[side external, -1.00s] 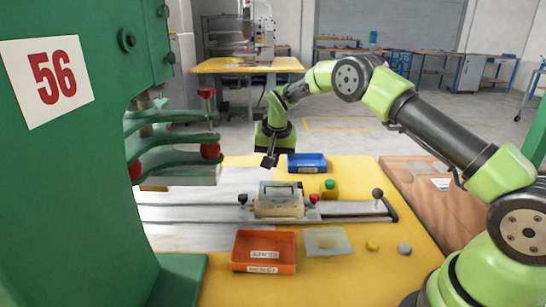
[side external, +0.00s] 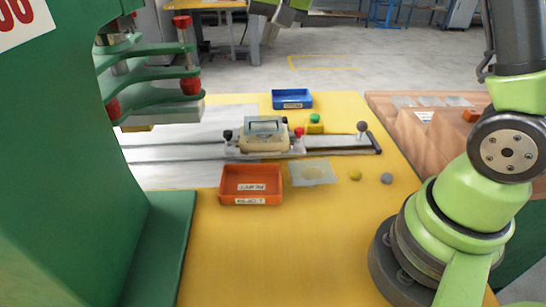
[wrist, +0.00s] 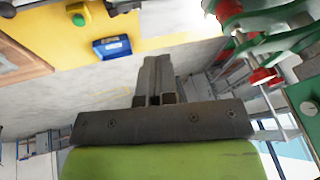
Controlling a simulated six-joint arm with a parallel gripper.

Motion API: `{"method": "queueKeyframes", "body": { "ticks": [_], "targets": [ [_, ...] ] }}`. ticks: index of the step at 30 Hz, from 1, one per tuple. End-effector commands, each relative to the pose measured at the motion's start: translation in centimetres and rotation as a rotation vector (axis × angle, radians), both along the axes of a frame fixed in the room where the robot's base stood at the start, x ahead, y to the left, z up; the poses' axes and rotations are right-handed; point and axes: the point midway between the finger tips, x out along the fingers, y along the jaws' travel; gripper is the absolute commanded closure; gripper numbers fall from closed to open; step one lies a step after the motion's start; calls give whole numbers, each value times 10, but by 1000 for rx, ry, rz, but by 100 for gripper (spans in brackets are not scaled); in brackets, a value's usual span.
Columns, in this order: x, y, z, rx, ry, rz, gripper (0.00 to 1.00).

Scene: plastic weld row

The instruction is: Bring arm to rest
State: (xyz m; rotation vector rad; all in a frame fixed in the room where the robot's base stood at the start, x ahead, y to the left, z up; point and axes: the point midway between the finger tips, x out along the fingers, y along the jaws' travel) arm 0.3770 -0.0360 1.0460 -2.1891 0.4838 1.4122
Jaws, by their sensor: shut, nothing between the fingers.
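My gripper (wrist: 157,66) shows in the wrist view with its two dark fingers together and nothing between them. It is raised clear of the yellow table (side external: 255,255), and its fingers are outside the side external view. In that view my upper arm rises steeply on the right, and a green piece of my arm shows at the top edge. The fixture with a grey-topped beige block (side external: 264,138) sits on its slide rail on the table, apart from my gripper.
The green welding press (side external: 95,200) stands at the left; its red-tipped parts (wrist: 262,76) show right of my gripper in the wrist view. A blue tray (side external: 292,99) and an orange tray (side external: 251,199) lie on the table. A wooden surface (side external: 425,145) is at right.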

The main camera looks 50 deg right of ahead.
Motion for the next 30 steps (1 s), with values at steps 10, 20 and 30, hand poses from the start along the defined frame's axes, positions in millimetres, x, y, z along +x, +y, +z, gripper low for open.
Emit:
{"method": "queueKeyframes", "body": {
  "ticks": [10,20,30],
  "targets": [
    [-136,42,55,41,-133,155,100],
    [-224,62,36,66,-221,261,100],
    [-234,64,31,69,-231,276,100]
  ]
}}
